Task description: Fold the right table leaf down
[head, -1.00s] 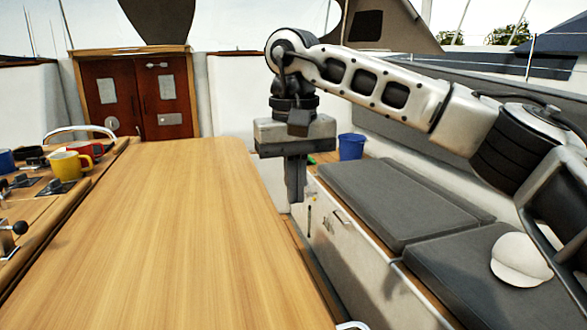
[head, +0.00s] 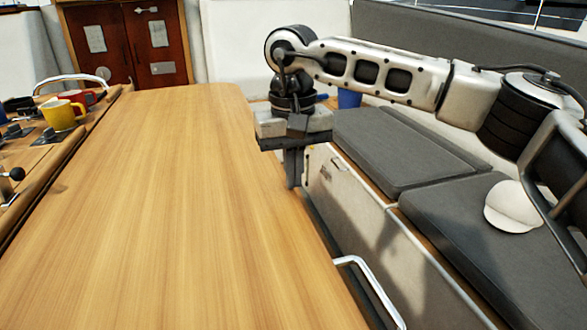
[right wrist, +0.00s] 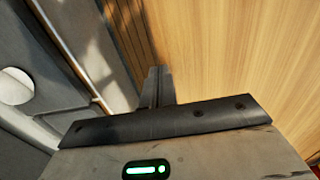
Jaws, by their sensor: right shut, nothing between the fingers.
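The right table leaf (head: 190,190) is a broad wooden panel that lies flat and raised in the head view. In the right wrist view the same wood (right wrist: 235,60) fills the right side. My right gripper (head: 292,180) points down beside the leaf's right edge, toward its far end. Its fingers (right wrist: 157,75) are shut with nothing between them, close to the edge; I cannot tell whether they touch it. My left gripper is in neither view.
A bench with dark cushions (head: 400,150) and a white cap (head: 512,207) runs along the right. A metal rail (head: 372,290) stands by the leaf's near right edge. Yellow (head: 62,114) and red mugs stand at the left. A narrow gap separates leaf and bench.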

